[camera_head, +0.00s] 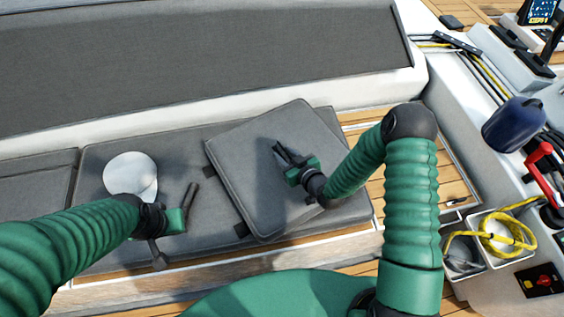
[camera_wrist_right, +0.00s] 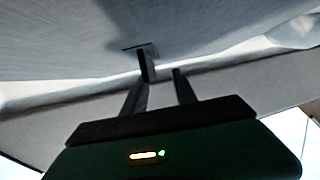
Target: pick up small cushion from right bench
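The small cushion (camera_head: 238,160) is a square grey pad lying turned at an angle on top of the longer bench cushion (camera_head: 108,224). Dark straps show on its left edge. My right gripper (camera_head: 283,151) is over the cushion's right half, its fingers pointing to the upper left.
A pale rounded object (camera_head: 130,172) shows beside my left gripper. The grey backrest (camera_head: 200,55) rises behind the seat. At the right are a blue container (camera_head: 513,124), a red handle (camera_head: 538,160) and a yellow rope (camera_head: 503,238) in a white bin. Bare slatted wood lies right of the cushions.

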